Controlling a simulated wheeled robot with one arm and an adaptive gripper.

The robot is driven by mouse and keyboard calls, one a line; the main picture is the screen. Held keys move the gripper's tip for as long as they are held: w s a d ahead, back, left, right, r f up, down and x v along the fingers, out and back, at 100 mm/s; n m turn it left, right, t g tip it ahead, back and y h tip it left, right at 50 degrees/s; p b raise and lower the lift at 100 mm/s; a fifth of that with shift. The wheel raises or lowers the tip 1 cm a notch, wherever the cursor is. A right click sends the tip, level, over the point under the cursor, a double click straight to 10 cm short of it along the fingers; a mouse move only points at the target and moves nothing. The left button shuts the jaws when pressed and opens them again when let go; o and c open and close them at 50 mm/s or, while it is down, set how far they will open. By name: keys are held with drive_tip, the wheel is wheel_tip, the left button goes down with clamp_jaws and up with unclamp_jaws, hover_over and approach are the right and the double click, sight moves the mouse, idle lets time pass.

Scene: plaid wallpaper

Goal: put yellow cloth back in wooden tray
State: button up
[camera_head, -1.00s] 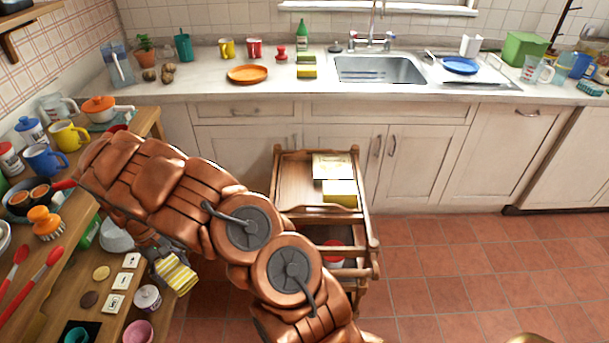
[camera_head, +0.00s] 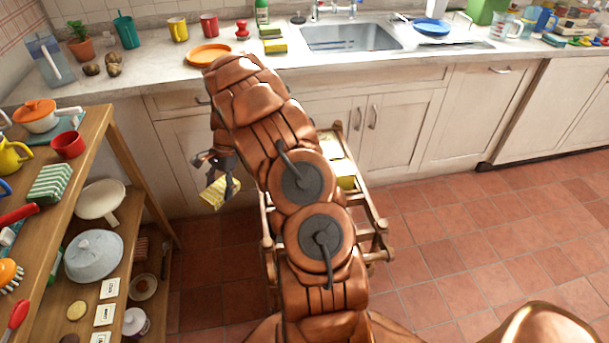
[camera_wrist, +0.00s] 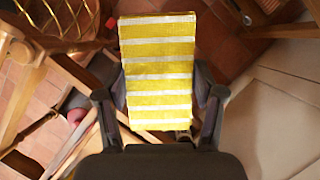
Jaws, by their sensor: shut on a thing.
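My gripper (camera_head: 226,178) is shut on the yellow cloth (camera_head: 216,194), which has white stripes. It holds the cloth in the air left of a wooden cart (camera_head: 367,203), in front of the counter cabinets. In the wrist view the folded cloth (camera_wrist: 157,60) is between the two fingers of my gripper (camera_wrist: 160,98). The cart has a tray-like wooden top, mostly hidden behind my arm. A yellow item (camera_head: 345,178) and a pale item lie on it. I cannot tell a separate wooden tray apart from the cart top.
The counter (camera_head: 160,85) with sink runs along the back. Tiled floor at right is clear.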

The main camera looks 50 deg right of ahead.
drive_tip(key=s+d+r+m+t+h+b, duration=0.1)
drive_tip(key=s+d+m+t+h+b, duration=0.15)
drive_tip(key=d+m, duration=0.75)
drive_tip(key=s+d+m+t+h+b, duration=0.2)
drive_tip(key=s+d+m, duration=0.2)
drive_tip(key=d+m, duration=0.65)
drive_tip(key=shift+s+d+f+n, duration=0.1)
drive_tip(key=shift+d+f+n, duration=0.35)
drive_tip(key=shift+f, duration=1.1)
drive_tip(key=shift+w+d+f+n, duration=0.1)
drive_tip(key=shift+d+f+n, duration=0.3)
drive_tip(key=shift+f, duration=1.15)
drive_tip(key=shift+s+d+f+n, duration=0.1)
drive_tip(key=shift+d+f+n, duration=0.3)
drive_tip(key=shift+f, duration=1.15)
drive_tip(key=shift+a, duration=0.15)
drive_tip(key=o, duration=1.2)
drive_tip(key=shift+f, duration=0.1)
